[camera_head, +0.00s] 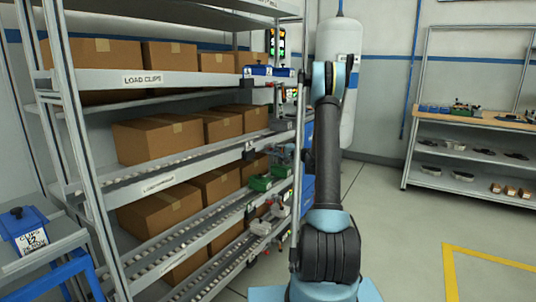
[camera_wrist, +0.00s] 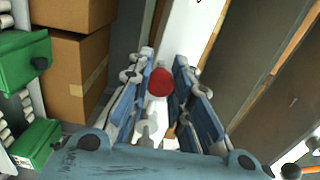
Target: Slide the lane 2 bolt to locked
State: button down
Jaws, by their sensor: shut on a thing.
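A red round knob (camera_wrist: 161,82) sits between the two blue-grey fingers of my gripper (camera_wrist: 164,68) in the wrist view. I take it as the knob of the bolt, and my gripper is shut on it. A pale metal part (camera_wrist: 152,125) shows below the knob, between the fingers. No lane number is readable there, and the bolt's position along its travel cannot be told. In the head view my arm stands in front of the rack's right end, and my gripper cannot be made out clearly.
The rack (camera_head: 150,80) holds several cartons (camera_head: 150,140) on sloping roller lanes. Green blocks (camera_wrist: 22,62) are at left in the wrist view. A blue block (camera_head: 268,71) sits on the upper beam. A workbench (camera_head: 470,125) stands at right; the floor (camera_head: 390,230) between is clear.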

jog(key=shift+w+d, duration=0.15)
jog(key=shift+d, duration=0.05)
jog(key=c, duration=1.4)
grip_release()
jog(key=shift+f, duration=0.15)
jog(key=v, duration=1.2)
jog(key=shift+a, duration=0.1)
